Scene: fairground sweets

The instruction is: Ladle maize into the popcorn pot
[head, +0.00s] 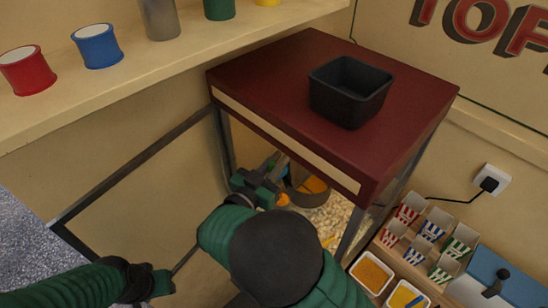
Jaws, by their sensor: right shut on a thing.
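The popcorn pot (313,199) is a grey round vessel under the red-topped cabinet, with orange matter showing in it. My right gripper (266,183) is inside the cabinet, just left of the pot, and is shut on what looks like the ladle. A small orange patch (283,200) shows beside its jaws; I cannot tell whether it is maize in the ladle. My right arm hides much of this area. A white tub of orange maize (371,273) stands at the lower right. My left gripper (152,284) is at the lower left near the door frame; its jaws are unclear.
A dark-framed door (132,165) stands open at the left. A black bin (349,91) sits on the red cabinet top (265,75). Popcorn lies on the cabinet floor. Striped cartons (431,231), a yellow tub (405,296) and a blue box (502,279) stand at the right.

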